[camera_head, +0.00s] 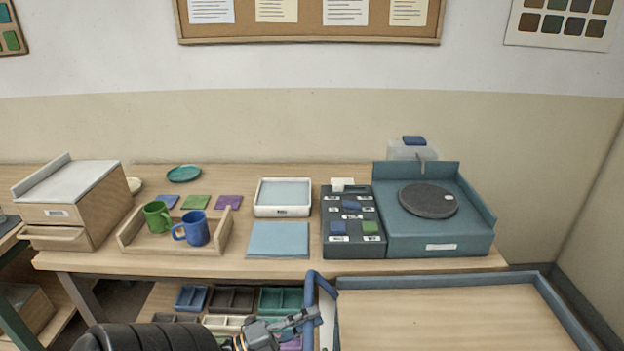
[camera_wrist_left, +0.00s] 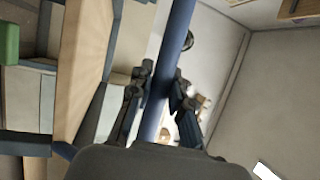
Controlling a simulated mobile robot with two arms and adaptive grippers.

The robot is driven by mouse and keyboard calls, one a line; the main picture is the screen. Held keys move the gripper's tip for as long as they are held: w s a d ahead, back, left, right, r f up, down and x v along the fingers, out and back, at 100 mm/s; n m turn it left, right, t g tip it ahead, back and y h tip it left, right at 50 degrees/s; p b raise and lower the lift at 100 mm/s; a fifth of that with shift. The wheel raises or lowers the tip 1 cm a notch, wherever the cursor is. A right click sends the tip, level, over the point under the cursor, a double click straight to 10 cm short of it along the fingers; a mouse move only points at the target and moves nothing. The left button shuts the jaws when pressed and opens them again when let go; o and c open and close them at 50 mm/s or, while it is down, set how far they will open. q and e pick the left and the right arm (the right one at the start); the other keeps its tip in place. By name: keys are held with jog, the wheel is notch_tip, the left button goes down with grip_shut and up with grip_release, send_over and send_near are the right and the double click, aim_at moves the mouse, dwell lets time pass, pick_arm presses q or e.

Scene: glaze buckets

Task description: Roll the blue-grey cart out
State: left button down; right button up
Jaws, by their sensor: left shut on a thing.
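The blue-grey cart (camera_head: 450,281) stands at the lower right of the head view, with a pale wood top inside a raised blue-grey rim. Its far edge shows just in front of the workbench. A blue handle (camera_head: 312,288) rises at the cart's left end. My left gripper (camera_head: 308,317) comes in from the left and is shut on this handle. In the left wrist view the handle bar (camera_wrist_left: 168,75) runs between the two fingers of my left gripper (camera_wrist_left: 162,92). The cart's lower part and wheels are out of the head view. My right gripper is not in view.
The workbench (camera_head: 270,266) carries a tray (camera_head: 128,240) with green and blue mugs, a dark button box (camera_head: 352,245) and a blue-grey wheel unit (camera_head: 440,240). Small bins (camera_head: 232,298) sit on the shelf below, close behind my left arm. A wall stands right of the cart.

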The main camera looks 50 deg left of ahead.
pick_arm(q)
jog(key=shift+f, duration=0.1)
jog(key=c, duration=1.2)
grip_release()
jog(key=shift+s, duration=0.1)
jog(key=v, duration=1.2)
